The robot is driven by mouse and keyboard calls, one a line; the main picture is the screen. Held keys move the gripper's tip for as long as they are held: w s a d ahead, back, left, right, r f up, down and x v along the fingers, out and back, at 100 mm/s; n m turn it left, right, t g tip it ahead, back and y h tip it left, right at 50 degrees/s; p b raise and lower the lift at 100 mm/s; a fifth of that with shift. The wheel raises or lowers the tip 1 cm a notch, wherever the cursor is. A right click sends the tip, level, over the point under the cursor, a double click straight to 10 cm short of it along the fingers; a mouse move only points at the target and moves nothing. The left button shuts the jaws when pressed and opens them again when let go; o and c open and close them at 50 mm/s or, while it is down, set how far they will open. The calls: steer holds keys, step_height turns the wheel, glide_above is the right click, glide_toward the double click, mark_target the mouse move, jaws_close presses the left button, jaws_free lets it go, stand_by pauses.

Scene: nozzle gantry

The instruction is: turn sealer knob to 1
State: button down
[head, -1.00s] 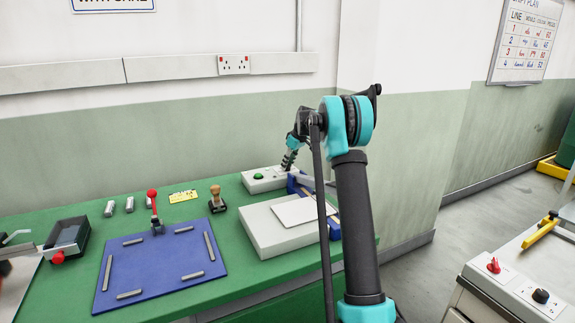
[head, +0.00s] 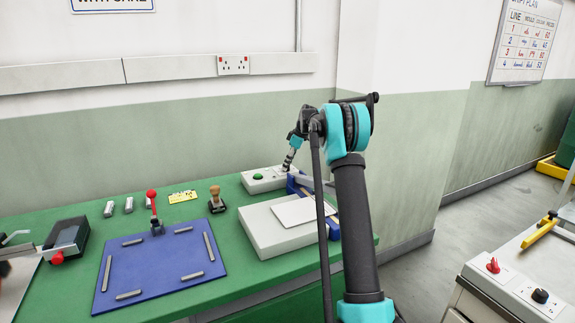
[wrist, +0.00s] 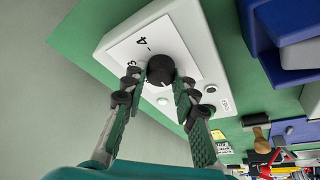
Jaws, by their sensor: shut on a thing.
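The sealer knob (wrist: 160,69) is black and round, on a white dial plate (wrist: 186,50) of a pale control box (wrist: 105,45). A 4 and what looks like a 3 show beside the knob; other numbers are hidden or too small to read. A pale mark shows on the knob's lower side in the wrist view. My gripper (wrist: 158,85) is shut on the knob, one dark finger on each side. In the head view the control box (head: 250,184) has a green button, and my gripper (head: 287,168) comes down on its right end, hiding the knob.
A blue part (head: 334,229) stands right beside the control box. A pale flat unit (head: 262,234) with a white sheet lies in front. A wooden-handled stamp (head: 215,199) and a blue board (head: 160,262) are to the left on the green bench.

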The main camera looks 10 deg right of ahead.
steer(key=c, duration=1.2)
jaws_free()
steer(key=v, duration=1.2)
